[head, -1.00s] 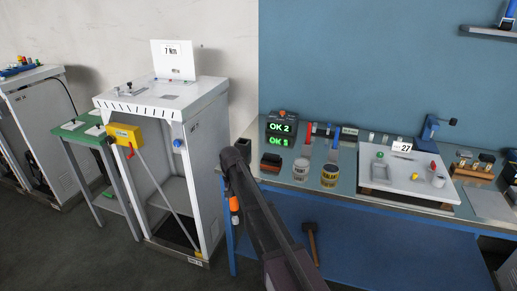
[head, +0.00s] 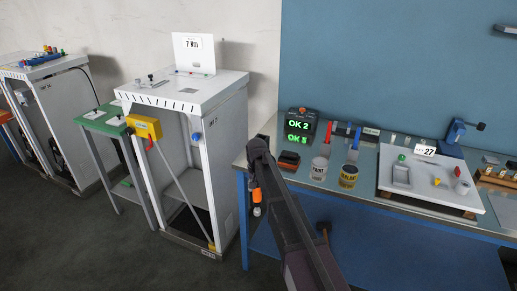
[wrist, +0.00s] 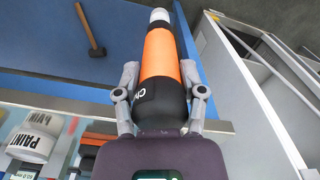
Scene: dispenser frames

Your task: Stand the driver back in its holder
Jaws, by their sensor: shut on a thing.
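My gripper (wrist: 163,88) is shut on the driver (wrist: 162,58), with one finger on each side of its body. The driver has an orange sleeve, a black lower body with white lettering and a pale tip. In the head view my gripper (head: 255,182) hangs in front of the bench's left end. The orange part of the driver (head: 257,197) shows below it, pointing down, clear of the bench. I cannot tell which thing is the driver's holder. A blue stand (head: 455,137) is at the back right of the bench.
The bench (head: 320,177) carries a paint can (head: 319,169), a yellow-labelled can (head: 348,175), a display reading OK (head: 300,125) and a white board (head: 405,190). A grey cabinet (head: 230,125) stands left of my gripper. A hammer (wrist: 92,40) shows in the wrist view.

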